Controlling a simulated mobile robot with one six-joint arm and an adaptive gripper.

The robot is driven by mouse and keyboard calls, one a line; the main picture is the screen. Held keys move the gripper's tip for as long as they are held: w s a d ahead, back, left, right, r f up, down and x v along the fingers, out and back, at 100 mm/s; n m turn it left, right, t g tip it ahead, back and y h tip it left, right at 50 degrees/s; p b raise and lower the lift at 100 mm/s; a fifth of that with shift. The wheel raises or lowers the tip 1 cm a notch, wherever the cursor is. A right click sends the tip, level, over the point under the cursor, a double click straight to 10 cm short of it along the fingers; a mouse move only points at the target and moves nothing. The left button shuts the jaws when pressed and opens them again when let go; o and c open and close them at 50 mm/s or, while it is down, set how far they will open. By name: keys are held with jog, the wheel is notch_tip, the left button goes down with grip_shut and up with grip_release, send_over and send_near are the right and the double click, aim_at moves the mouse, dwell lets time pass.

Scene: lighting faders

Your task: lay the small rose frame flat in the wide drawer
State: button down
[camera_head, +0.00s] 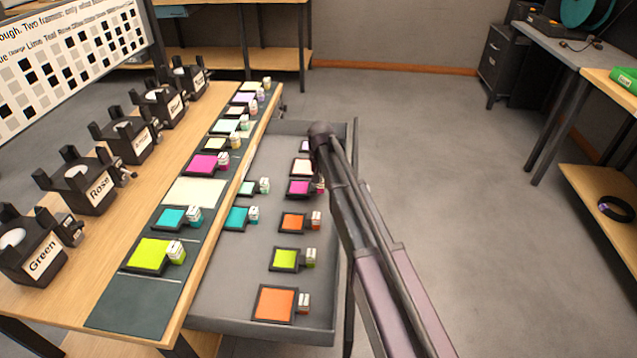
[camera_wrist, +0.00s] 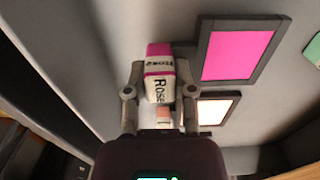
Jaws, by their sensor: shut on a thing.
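The small rose frame (camera_head: 298,188), a magenta panel in a dark border, is in the wide drawer (camera_head: 262,322) with its face up. In the wrist view it (camera_wrist: 238,54) is right of my gripper (camera_wrist: 159,92). My gripper is shut on its white block, marked "Rose" with a magenta top (camera_wrist: 160,65), with one finger on each side. The frame looks flat; whether it fully rests on the drawer floor I cannot tell. In the head view my arm hides the fingers. A second magenta frame (camera_head: 204,165) lies on the table beside the drawer.
The wide drawer is pulled out and holds several other frames, including a cream one (camera_head: 302,168), an orange one (camera_head: 293,222) and a lime one (camera_head: 285,259). A teal frame (camera_head: 236,218) lies left of these. Dark labelled holders, one marked Rose (camera_head: 90,188), stand on the table.

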jog(key=shift+f+b, duration=0.95)
jog(key=shift+f, duration=0.05)
jog(key=shift+c, duration=1.9)
grip_release()
jog(key=shift+r, duration=0.1)
notch_tip(320, 180, up, 7)
jog(key=p, duration=0.7)
